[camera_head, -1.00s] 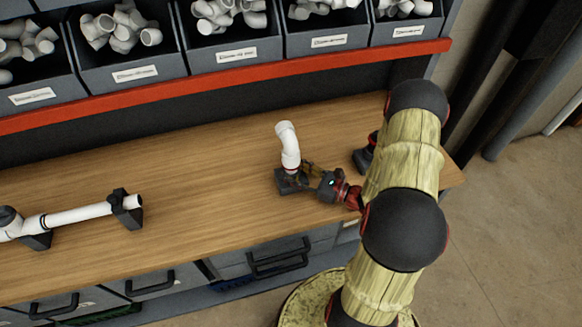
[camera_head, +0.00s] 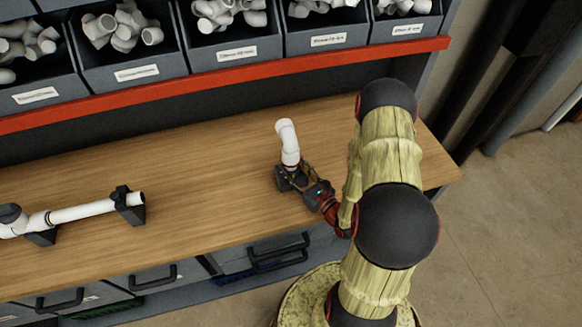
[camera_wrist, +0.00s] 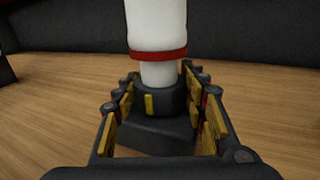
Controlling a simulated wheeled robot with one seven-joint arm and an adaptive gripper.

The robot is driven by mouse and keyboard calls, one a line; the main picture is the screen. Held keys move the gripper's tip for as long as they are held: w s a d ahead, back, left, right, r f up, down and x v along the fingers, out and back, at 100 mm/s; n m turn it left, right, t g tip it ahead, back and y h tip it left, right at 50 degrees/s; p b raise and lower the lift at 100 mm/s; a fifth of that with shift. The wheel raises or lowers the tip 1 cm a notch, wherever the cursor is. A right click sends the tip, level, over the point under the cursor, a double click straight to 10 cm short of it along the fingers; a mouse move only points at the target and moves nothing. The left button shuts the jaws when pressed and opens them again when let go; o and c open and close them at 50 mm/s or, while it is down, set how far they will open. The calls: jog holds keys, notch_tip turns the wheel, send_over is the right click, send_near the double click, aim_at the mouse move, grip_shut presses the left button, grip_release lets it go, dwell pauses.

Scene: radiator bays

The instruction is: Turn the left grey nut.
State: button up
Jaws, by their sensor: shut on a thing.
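A dark grey nut (camera_wrist: 168,103) with a yellow mark on its front sits around the foot of an upright white pipe. The pipe (camera_head: 287,138) bends at its top and has a red ring (camera_wrist: 158,55) just above the nut. Below the nut is a dark block-shaped base (camera_wrist: 155,135), standing on the bench. My gripper (camera_head: 303,178) reaches in from the lower right in the head view. In the wrist view its yellow-padded fingers (camera_wrist: 160,92) lie on both sides of the nut, shut on it. The finger contact itself is partly hidden.
A wooden bench (camera_head: 215,185) carries a white pipe (camera_head: 85,212) on dark supports at the left. Grey bins (camera_head: 130,78) of white fittings stand behind a red rail (camera_head: 230,83). Drawers with handles line the front. The bench between the two pipes is clear.

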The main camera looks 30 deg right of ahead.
jog(key=o, duration=1.2)
jog(key=shift+s, duration=0.1)
jog(key=shift+s+d, duration=0.2)
jog(key=shift+s, duration=1.75)
jog(key=shift+s+d, duration=0.2)
jog(key=shift+s, duration=1.75)
jog(key=shift+s+d, duration=0.2)
jog(key=shift+s, duration=1.75)
jog(key=shift+w, duration=0.1)
